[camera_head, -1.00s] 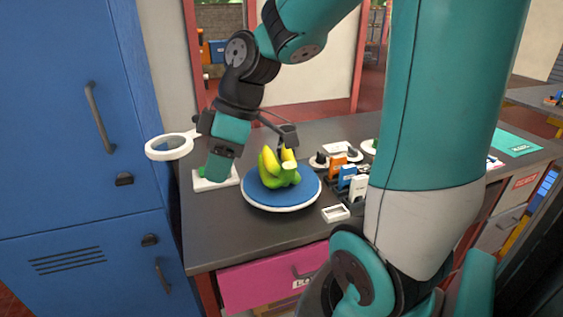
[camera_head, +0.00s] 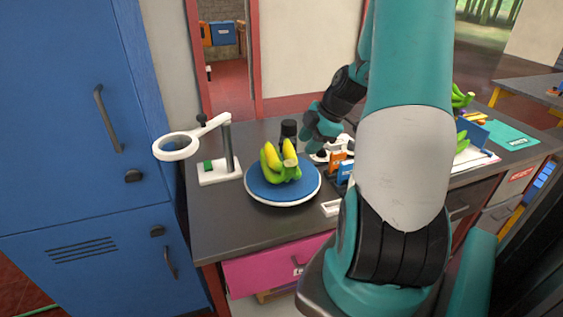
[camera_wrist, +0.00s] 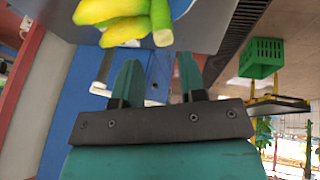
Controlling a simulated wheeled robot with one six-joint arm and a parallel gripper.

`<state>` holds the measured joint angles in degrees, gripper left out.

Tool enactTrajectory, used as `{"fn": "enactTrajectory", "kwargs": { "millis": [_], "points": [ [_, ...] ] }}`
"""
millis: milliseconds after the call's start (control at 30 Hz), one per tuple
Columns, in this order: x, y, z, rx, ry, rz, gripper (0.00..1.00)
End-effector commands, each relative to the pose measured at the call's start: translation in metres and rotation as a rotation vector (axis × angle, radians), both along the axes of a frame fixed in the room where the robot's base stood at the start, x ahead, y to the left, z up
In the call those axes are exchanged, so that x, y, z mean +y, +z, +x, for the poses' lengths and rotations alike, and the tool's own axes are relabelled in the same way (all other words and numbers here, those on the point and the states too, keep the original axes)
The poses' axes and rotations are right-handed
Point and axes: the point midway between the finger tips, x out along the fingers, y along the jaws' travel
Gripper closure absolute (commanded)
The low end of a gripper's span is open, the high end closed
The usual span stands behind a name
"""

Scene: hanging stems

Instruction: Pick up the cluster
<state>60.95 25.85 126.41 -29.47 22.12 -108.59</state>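A cluster of green and yellow bananas (camera_head: 280,164) sits on a round blue plate with a white rim (camera_head: 262,196) on the dark desk. In the wrist view a banana cluster (camera_wrist: 125,20) shows at the top edge, partly cut off, beyond my fingertips. My gripper (camera_wrist: 157,75) has its two teal fingers apart, with nothing held between them. In the head view my wrist is right of the plate, behind my large arm link; the fingers are not clear there.
A white ring magnifier on a stand (camera_head: 178,147) is left of the plate. A black cylinder (camera_head: 288,130) stands behind it. Small orange and blue items (camera_head: 338,162) crowd its right. Other bananas (camera_head: 462,96) lie farther right. A pink drawer (camera_head: 270,270) juts out below.

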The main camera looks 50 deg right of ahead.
Motion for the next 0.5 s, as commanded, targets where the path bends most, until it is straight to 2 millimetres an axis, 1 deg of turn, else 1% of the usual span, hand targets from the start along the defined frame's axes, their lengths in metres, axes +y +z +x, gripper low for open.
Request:
{"fn": "enactTrajectory", "kwargs": {
  "millis": [100,167,367,500],
  "points": [
    [0.006,-0.018,0.009,0.002,0.002,0.006,0.62],
    [0.007,-0.025,0.013,0.002,0.002,0.004,0.62],
    [0.009,-0.036,0.018,0.000,0.000,0.002,0.62],
    [0.017,-0.049,0.026,0.003,0.002,0.005,0.62]
  ]
}}
